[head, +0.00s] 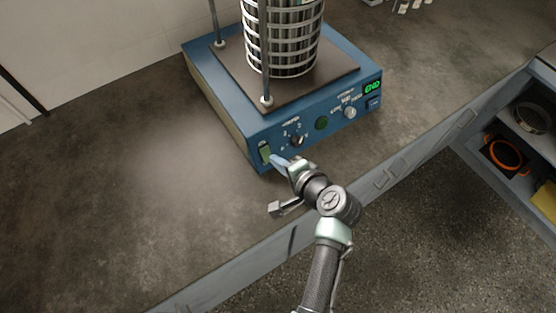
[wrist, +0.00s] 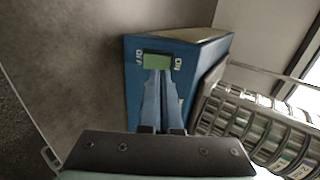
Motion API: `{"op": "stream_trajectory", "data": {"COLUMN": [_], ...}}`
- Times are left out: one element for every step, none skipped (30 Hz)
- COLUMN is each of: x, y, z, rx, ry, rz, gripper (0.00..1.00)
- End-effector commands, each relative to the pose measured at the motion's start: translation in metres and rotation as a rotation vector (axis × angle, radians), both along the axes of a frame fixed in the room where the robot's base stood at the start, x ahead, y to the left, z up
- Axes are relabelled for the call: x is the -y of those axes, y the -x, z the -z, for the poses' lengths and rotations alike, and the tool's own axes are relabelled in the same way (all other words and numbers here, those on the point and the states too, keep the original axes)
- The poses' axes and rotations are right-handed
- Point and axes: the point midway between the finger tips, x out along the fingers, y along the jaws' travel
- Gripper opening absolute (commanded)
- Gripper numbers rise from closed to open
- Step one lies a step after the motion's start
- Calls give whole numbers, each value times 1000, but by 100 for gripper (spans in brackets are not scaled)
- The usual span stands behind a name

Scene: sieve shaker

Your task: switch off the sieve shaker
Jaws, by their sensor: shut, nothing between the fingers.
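The sieve shaker (head: 228,105) is a blue box with a stack of metal sieves (head: 285,40) on its top plate. A green rocker switch (head: 265,153) sits at the left end of its front panel. The switch also shows in the wrist view (wrist: 157,61), with small white lettering at both ends. My gripper (head: 273,159) is shut and empty, its blue fingertips right at the switch. In the wrist view the fingertips (wrist: 158,76) cover one long edge of the switch. I cannot tell whether they touch it.
The panel also has a dial (head: 296,141), a dark green round button (head: 321,123), a second knob (head: 350,113) and a lit green display (head: 372,88). The grey bench (head: 120,190) is clear to the left. Open shelves (head: 500,125) stand at the right.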

Motion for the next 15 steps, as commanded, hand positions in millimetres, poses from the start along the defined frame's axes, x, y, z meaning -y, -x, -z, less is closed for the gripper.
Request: {"op": "stream_trajectory", "data": {"x": [8,11,14,18,21,24,27,29,33,35,36,39,41,42,44], "y": [8,12,17,21,25,30,34,37,41,44,47,50,53,54,56], "z": [-6,-10,-15,-19,-23,-28,-32,-35,-40,-43,-45,-49,-51,-53,-55], "rx": [3,4,1,1,1,0,0,0,0,0,-1,0,-2,-2,-2], "ry": [1,2,2,1,2,2,2,2,2,2,2,1,1,1,1], "rz": [6,7,7,7,8,8,8,8,7,7,7,8,7,8,9], "gripper": [0,0,0,0,0,0,0,0,0,0,0,0,0,0,0]}}
